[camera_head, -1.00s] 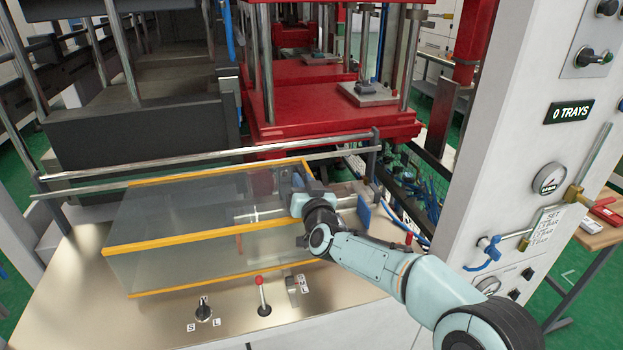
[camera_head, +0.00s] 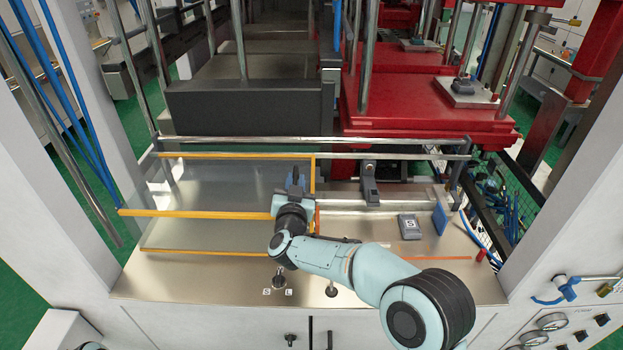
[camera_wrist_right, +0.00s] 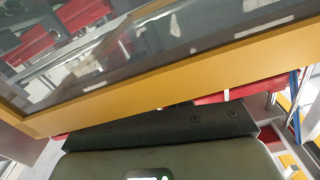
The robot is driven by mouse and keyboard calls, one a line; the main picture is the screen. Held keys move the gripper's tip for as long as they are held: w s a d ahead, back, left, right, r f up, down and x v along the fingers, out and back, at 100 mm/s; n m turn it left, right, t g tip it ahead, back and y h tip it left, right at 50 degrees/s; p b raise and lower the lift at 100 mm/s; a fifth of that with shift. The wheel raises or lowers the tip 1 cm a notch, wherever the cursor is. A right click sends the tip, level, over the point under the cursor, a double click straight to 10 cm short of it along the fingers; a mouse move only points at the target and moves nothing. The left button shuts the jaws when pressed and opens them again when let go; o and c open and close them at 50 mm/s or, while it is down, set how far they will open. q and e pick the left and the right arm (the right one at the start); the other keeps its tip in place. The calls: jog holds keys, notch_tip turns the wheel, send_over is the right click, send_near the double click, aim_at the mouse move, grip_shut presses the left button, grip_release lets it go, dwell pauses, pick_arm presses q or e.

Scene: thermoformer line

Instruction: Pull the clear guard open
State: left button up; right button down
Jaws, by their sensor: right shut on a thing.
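The clear guard (camera_head: 215,185) is a see-through panel box with orange-yellow edges. It sits at the left of the bench front in the head view, its left end beyond the left end of the rails.
Two metal rails (camera_head: 400,155) run behind the guard. A grey block marked S (camera_head: 409,227) and a blue plate (camera_head: 440,218) stand on the bare bench at right. A selector knob (camera_head: 279,281) is in front. The red press (camera_head: 430,110) stands behind.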

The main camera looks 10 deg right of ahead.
jog(key=shift+w+a+r, duration=0.1)
jog(key=shift+a+r, duration=0.05)
jog(key=shift+r, duration=0.05)
jog(key=c, duration=1.1)
grip_release()
jog(key=shift+f, duration=0.1)
jog(key=shift+s+a+f, duration=0.15)
jog(key=shift+s, duration=0.3)
pick_arm(q)
jog(key=shift+s+f+b, duration=0.45)
jog(key=shift+f+b, duration=0.15)
jog(key=shift+f, duration=0.1)
jog(key=shift+s+f+b, duration=0.4)
jog(key=shift+f+b, duration=0.15)
jog(key=shift+f, duration=0.2)
jog(key=shift+s+f+b, duration=0.45)
jog(key=shift+f+b, duration=0.15)
jog(key=shift+f, duration=0.1)
pick_arm(e)
jog(key=shift+v, duration=6.25)
